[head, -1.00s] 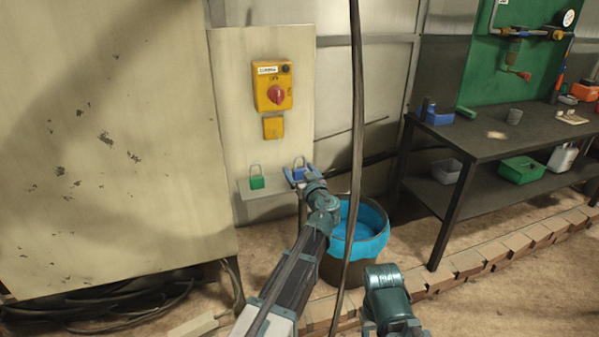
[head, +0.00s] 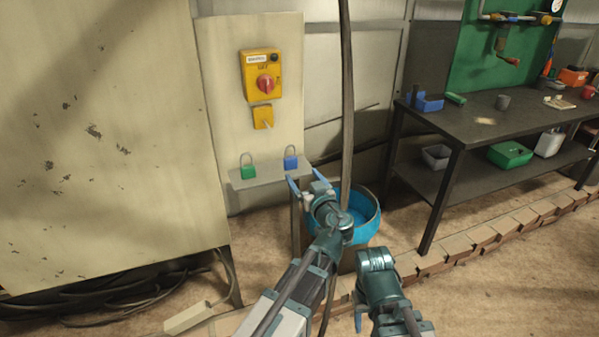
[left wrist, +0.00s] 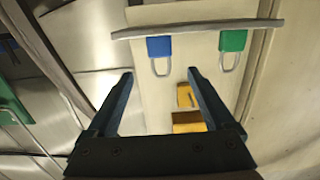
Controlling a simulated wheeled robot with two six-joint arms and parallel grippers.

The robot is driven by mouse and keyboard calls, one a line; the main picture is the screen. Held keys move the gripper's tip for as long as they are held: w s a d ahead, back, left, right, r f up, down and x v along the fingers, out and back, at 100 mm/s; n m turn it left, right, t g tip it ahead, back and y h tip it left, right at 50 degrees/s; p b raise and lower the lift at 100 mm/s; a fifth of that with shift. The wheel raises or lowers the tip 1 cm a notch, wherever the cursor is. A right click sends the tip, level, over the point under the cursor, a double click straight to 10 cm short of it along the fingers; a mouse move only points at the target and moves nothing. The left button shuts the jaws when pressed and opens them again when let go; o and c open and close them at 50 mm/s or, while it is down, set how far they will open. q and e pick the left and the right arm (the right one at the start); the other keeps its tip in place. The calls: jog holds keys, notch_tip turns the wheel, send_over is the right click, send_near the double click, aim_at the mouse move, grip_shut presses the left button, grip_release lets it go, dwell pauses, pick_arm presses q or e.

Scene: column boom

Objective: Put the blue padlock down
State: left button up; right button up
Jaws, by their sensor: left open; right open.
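The blue padlock (head: 290,162) stands upright on the right part of the small grey shelf (head: 262,176), shackle up. It also shows in the left wrist view (left wrist: 159,46), where the picture is upside down. The green padlock (head: 248,171) stands to its left on the same shelf. My left gripper (head: 303,184) is open and empty, in front of and a little below the blue padlock, clear of it. In the left wrist view its two fingers (left wrist: 160,75) are spread with nothing between them. My right arm is at the bottom; its fingertips (head: 359,318) show only in part.
A yellow switch box (head: 261,75) with a red knob is on the panel above the shelf, with a smaller yellow piece (head: 263,117) below it. A dark cable (head: 346,90) hangs in front. A blue-lined bin (head: 363,215) stands below right. A dark workbench (head: 480,125) is at right.

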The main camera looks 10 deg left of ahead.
pick_arm(q)
jog(key=shift+s+d, duration=0.1)
jog(key=shift+s, duration=0.05)
jog(key=s+f+m+g+h, duration=0.25)
jog(key=s+f+g, duration=0.55)
jog(key=s+f, duration=0.4)
jog(key=s+d+f+m+g+h, duration=0.3)
jog(key=s+d+f+m, duration=0.1)
jog(key=s, duration=0.3)
jog(key=s+d+f+m+g+h, duration=0.3)
jog(key=s+d+f+m, duration=0.1)
jog(key=s+d, duration=0.2)
jog(key=shift+s+f+g, duration=0.3)
jog(key=shift+s+f, duration=0.05)
jog(key=shift+s, duration=0.35)
jog(key=shift+d, duration=0.1)
